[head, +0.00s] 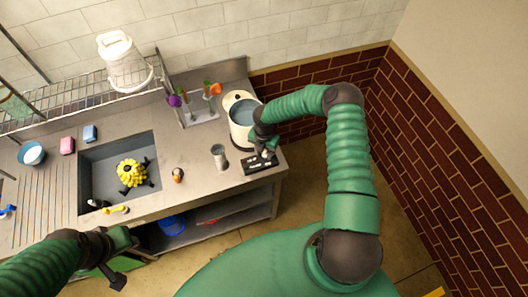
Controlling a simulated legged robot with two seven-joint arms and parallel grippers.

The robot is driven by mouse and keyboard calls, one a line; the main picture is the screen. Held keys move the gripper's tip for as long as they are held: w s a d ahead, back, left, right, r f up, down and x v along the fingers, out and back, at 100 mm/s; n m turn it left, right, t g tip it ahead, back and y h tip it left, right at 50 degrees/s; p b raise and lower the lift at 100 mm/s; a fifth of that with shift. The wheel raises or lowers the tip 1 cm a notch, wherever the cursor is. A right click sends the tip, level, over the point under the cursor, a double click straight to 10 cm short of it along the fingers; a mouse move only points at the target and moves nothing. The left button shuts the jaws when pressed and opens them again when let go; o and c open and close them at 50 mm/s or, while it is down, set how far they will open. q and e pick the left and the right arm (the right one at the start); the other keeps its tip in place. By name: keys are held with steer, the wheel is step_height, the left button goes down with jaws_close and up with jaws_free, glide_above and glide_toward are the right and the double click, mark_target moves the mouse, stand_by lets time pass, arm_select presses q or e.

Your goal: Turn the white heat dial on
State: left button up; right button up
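A small black panel (253,166) lies at the right end of the steel counter, with small light marks on it. A small white spot on it, possibly the white heat dial (265,154), is right at my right gripper's fingertips and partly hidden. My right gripper (263,146) reaches down over the panel from the right. Whether its fingers are open or shut, or touch the dial, is too small to tell. My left gripper (118,262) is low at the left, in front of the counter and away from the panel; its fingers are not clear.
A white pot with bluish contents (241,119) stands just behind the panel. A metal cup (218,157) stands to its left. Flowers stand in a holder (201,114) at the back. A brick wall (450,175) bounds the right.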

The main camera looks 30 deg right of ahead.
steer(key=shift+c, duration=2.3)
steer(key=shift+d, duration=0.25)
jaws_close()
steer(key=shift+d, duration=0.3)
steer(key=shift+w+a, duration=0.15)
steer(key=shift+a, duration=0.1)
steer(key=shift+d+m+b, duration=0.25)
steer(key=shift+m+b, duration=0.4)
steer(key=shift+m, duration=0.15)
steer(key=shift+a+m+b, duration=0.1)
steer(key=shift+m+b, duration=0.75)
steer(key=shift+m, duration=0.25)
steer(key=m+b, duration=0.1)
steer(key=m, duration=0.1)
steer(key=shift+m, duration=0.4)
steer(key=m+b, duration=0.3)
steer(key=m, duration=0.3)
steer(key=m+b, duration=0.1)
steer(key=m, duration=0.2)
steer(key=shift+m+b, duration=0.3)
arm_select(q)
steer(key=s+x, duration=0.2)
steer(key=x, duration=0.7)
steer(key=shift+d+f+b, duration=0.2)
steer(key=shift+d+b, duration=0.1)
arm_select(e)
steer(key=shift+m, duration=1)
